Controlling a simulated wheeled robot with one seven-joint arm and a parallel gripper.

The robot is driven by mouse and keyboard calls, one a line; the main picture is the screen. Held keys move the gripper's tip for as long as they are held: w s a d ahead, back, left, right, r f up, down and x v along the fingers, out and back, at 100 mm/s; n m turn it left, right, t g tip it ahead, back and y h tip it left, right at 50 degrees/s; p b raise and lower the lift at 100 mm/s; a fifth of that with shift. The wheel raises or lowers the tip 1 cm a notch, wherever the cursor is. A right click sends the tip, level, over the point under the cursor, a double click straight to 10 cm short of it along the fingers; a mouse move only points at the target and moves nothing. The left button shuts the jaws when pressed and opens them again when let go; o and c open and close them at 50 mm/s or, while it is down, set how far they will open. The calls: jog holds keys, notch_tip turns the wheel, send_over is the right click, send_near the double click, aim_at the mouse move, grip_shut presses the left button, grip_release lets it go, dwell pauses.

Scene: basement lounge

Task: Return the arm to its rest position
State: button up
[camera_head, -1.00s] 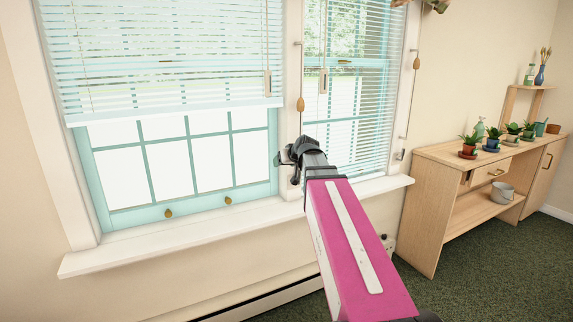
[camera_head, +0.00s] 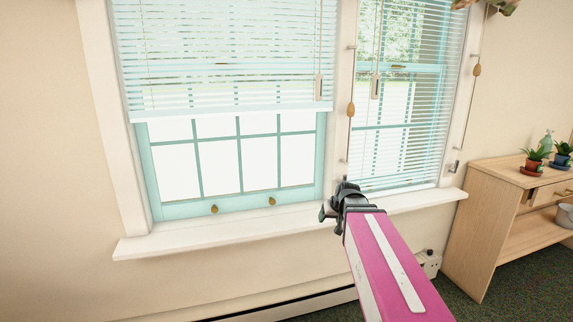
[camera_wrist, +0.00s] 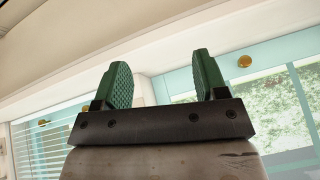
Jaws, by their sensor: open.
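My gripper (camera_head: 328,212) is at the end of my pink arm, in front of the windowsill and below the post between the two windows. In the wrist view my gripper (camera_wrist: 160,85) shows two green ribbed fingers standing apart with nothing between them. The picture there appears upside down, with window panes and brass knobs behind the fingers. The fingertips are small and partly hidden by the wrist in the head view.
A white windowsill (camera_head: 220,235) runs under the teal-framed window (camera_head: 220,165). Blind cords with a wooden pull (camera_head: 350,110) hang near the arm. A wooden cabinet (camera_head: 480,230) with potted plants (camera_head: 535,158) stands at right. A baseboard heater runs along the wall below.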

jog(key=s+d+f+m+g+h, duration=0.1)
jog(key=s+f+g, duration=0.4)
jog(key=s+f, duration=1.1)
jog(key=shift+f+g+h, duration=0.25)
jog(key=shift+g+h, duration=0.05)
jog(key=shift+h, duration=0.5)
